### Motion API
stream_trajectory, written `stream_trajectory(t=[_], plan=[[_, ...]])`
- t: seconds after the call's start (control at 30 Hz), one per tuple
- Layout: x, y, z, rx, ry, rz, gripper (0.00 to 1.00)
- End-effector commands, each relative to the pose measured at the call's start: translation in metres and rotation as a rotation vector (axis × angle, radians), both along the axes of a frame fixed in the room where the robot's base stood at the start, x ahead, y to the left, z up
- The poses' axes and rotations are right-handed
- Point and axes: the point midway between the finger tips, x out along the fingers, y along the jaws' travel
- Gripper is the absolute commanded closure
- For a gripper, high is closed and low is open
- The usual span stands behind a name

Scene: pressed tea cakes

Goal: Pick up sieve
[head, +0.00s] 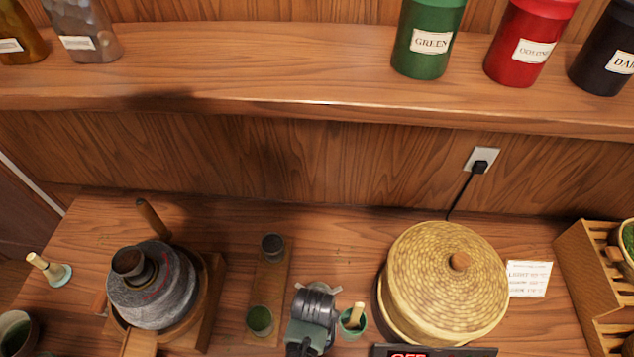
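I cannot clearly identify a sieve in the head view. A round pale-rimmed vessel (15,333) with a green inside is cut off at the lower left, and I cannot tell whether it is a sieve or a bowl. A dark grey and green jointed body (312,318) at the bottom centre may be the end of my arm. No fingertips can be made out on it. It appears just left of a small green cup (353,321) with a wooden handle standing in it. I cannot see anything held.
A stone mill (152,286) stands at the left, beside a wooden-handled tool (48,268). A narrow board (270,292) holds two small cups. A woven lidded steamer (446,284) and a wooden rack (590,282) stand right. A shelf (260,60) with canisters crosses above.

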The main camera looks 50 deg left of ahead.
Motion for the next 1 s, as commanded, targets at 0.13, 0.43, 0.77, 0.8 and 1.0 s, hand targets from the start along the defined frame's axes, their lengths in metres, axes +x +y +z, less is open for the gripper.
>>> stream_trajectory(t=[0.13, 0.43, 0.77, 0.8, 1.0], plan=[[0.000, 0.000, 0.000, 0.001, -0.001, 0.000, 0.43], [0.000, 0.000, 0.000, 0.001, -0.001, 0.000, 0.91], [0.000, 0.001, 0.001, 0.002, -0.001, 0.000, 1.00], [0.000, 0.001, 0.001, 0.002, -0.001, 0.000, 1.00], [0.001, 0.001, 0.012, 0.003, -0.003, 0.000, 1.00]])
